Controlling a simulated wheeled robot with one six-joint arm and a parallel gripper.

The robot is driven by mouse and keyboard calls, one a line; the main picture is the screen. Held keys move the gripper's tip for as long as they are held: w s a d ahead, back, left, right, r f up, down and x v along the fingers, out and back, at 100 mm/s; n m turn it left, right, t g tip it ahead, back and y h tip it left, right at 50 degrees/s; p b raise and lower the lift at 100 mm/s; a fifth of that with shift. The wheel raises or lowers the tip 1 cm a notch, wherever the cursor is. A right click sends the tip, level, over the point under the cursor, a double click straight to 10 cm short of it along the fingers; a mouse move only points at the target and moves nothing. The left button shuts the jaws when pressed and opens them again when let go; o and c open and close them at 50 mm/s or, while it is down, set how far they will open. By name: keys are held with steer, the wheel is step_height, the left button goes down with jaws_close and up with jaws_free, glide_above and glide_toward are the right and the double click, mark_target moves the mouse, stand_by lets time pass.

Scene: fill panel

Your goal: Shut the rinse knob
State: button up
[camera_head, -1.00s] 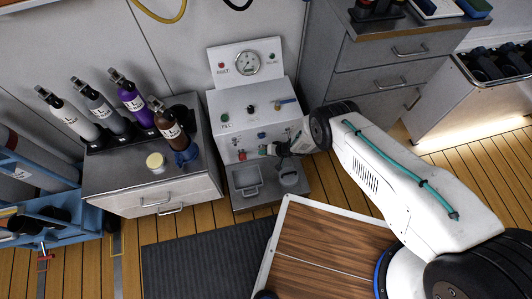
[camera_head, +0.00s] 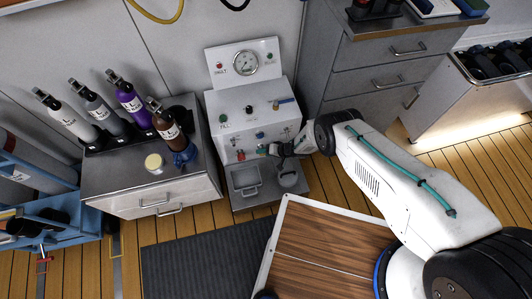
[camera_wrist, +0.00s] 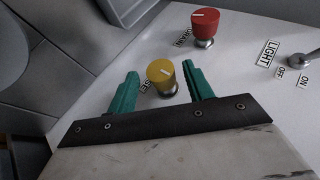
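The rinse knob is the yellow knob (camera_wrist: 160,75) with a white pointer line, in the wrist view. Its label is partly hidden, with only "SE" readable. My gripper (camera_wrist: 160,69) is open, with one teal finger on each side of the yellow knob. The left finger has a clear gap to it; the right fingertip is close beside it, and I cannot tell if it touches. In the head view my gripper (camera_head: 267,150) is at the lower front of the white panel (camera_head: 232,105), and the yellow knob cannot be made out there.
A red knob (camera_wrist: 206,27) labelled DRAIN stands beyond the yellow knob. A LIGHT toggle switch (camera_wrist: 301,60) is at the right. A bottle cabinet (camera_head: 150,195) stands at the left.

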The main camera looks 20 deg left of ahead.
steer(key=v, duration=0.7)
steer(key=shift+d+r, duration=0.25)
stand_by(0.6)
